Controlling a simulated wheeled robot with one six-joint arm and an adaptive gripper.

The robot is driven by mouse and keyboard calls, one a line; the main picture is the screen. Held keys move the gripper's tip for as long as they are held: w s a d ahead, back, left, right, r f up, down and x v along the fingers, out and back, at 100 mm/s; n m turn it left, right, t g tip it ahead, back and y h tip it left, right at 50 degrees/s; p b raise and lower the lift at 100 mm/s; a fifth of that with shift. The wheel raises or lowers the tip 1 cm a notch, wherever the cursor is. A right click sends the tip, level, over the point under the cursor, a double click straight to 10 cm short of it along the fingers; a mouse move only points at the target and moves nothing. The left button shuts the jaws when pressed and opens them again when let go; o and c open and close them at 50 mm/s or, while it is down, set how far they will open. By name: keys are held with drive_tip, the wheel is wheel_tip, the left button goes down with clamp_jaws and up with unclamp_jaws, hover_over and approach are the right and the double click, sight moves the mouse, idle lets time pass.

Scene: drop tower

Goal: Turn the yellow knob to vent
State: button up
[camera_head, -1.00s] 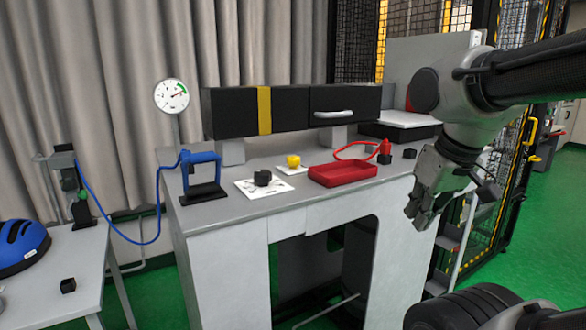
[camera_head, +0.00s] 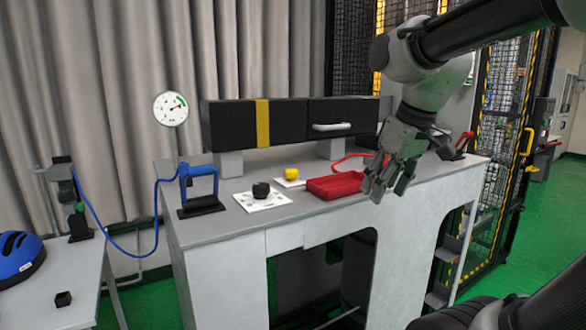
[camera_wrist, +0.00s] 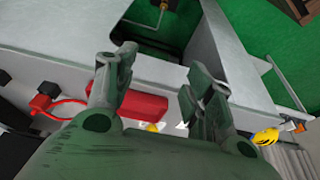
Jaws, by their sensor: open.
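The yellow knob (camera_head: 291,174) sits on a white plate (camera_head: 285,183) on the grey bench, behind and left of the red tray. A small yellow patch (camera_wrist: 152,127), probably the knob, shows beyond the red tray in the wrist view, mostly hidden by my gripper. A black knob (camera_head: 261,190) sits on a white marked plate (camera_head: 268,202) to the left. My gripper (camera_head: 384,190) is open and empty, pointing down at the right end of the red tray, to the right of the yellow knob and apart from it. Its fingers (camera_wrist: 158,75) are spread in the wrist view.
The red tray (camera_head: 325,191) lies between my gripper and the yellow knob. A black box (camera_head: 230,125) with a yellow band overhangs behind. A blue-handled stand (camera_head: 203,190) with a hose is at left, under a round gauge (camera_head: 171,108). A red cable runs behind the tray.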

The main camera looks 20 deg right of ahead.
drive_tip(key=w+a+r+n+y, duration=0.1)
drive_tip(key=w+a+r+n, duration=0.1)
drive_tip(key=w, duration=0.4)
drive_tip(key=w+a+r+n, duration=0.2)
drive_tip(key=w, duration=0.3)
drive_tip(key=n+g+y, duration=0.2)
drive_tip(key=n, duration=0.3)
approach(292, 169)
drive_tip(key=f, duration=0.1)
drive_tip(key=shift+t, duration=0.3)
drive_tip(key=x, duration=0.8)
drive_tip(key=shift+s+a, duration=0.3)
drive_tip(key=shift+s, duration=0.1)
drive_tip(key=c, duration=1)
